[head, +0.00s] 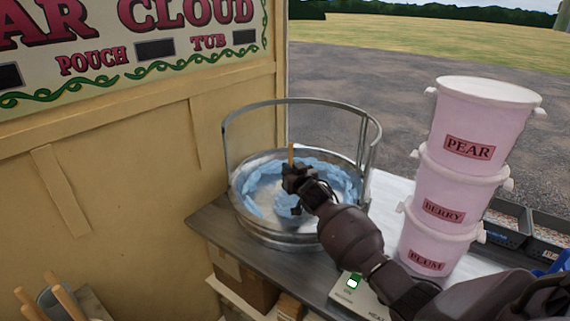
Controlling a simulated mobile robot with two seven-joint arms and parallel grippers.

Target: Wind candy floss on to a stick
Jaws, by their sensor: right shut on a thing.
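A round metal candy floss pan (246,228) with a raised guard rail stands on the counter. Pale blue floss (256,189) lies in a ring along the inside of its wall. My right gripper (294,176) is over the pan, coming in from the lower right, and is shut on a thin wooden stick (291,151). The stick's upper end sticks up above the jaws; its lower part is hidden by the gripper. I cannot tell whether floss is on the stick. My left gripper is not in view.
Stacked pink tubs marked PEAR, BERRY and PLUM (427,262) stand right of the pan, close to my right arm. A machine front with a lit green switch (354,281) is below. Several wooden handles (62,296) stand at the lower left. A yellow panelled wall (110,190) rises on the left.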

